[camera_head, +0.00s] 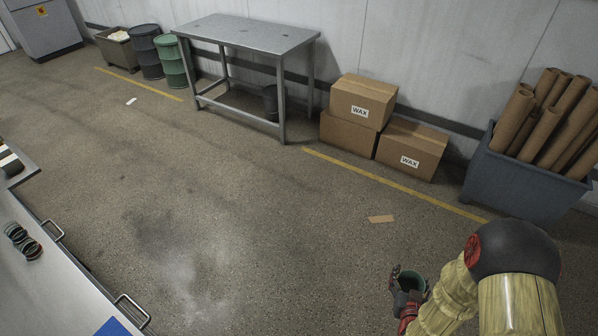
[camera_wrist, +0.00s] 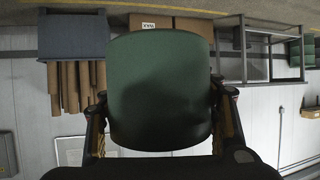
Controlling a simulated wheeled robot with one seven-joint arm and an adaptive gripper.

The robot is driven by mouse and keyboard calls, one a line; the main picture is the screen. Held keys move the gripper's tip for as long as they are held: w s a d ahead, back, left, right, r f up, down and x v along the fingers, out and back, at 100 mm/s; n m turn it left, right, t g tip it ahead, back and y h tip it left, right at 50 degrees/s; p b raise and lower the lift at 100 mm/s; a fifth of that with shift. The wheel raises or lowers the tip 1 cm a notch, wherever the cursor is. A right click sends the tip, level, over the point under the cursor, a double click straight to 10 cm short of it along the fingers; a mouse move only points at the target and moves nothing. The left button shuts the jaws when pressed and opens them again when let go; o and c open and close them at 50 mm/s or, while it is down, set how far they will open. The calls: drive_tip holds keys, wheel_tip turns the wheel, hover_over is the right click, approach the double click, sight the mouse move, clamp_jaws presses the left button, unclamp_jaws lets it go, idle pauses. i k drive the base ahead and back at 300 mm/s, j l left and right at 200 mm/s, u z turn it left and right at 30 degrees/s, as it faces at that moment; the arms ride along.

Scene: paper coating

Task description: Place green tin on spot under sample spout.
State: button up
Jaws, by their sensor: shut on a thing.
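My gripper (camera_head: 408,287) is at the lower right of the head view, shut on a green tin (camera_head: 411,280) whose open round top shows. In the wrist view the same green tin (camera_wrist: 160,90) fills the middle, with a finger on each side of it. The tin is held in the air, clear of any surface I can see. No sample spout, and no marked spot under one, can be made out in either view.
A metal bench (camera_head: 20,250) with handles is at the lower left, holding small round tins (camera_head: 22,240). A steel table (camera_head: 250,35), wax boxes (camera_head: 362,100) and a bin (camera_head: 520,180) of cardboard tubes stand along the wall. The middle floor is open, with a cardboard scrap (camera_head: 381,219).

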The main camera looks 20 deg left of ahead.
sight(25, 304)
drive_tip(key=i+u, duration=0.8)
drive_tip(key=i+l+u, duration=0.2)
drive_tip(key=u, duration=0.2)
drive_tip(key=i+j+u, duration=0.2)
drive_tip(key=u, duration=0.3)
drive_tip(key=i+u, duration=0.35)
drive_tip(key=u, duration=0.15)
drive_tip(key=i+u, duration=0.3)
drive_tip(key=u, duration=0.2)
drive_tip(key=i+j, duration=0.25)
drive_tip(key=i, duration=0.15)
drive_tip(key=i+j, duration=0.25)
drive_tip(key=i, duration=0.2)
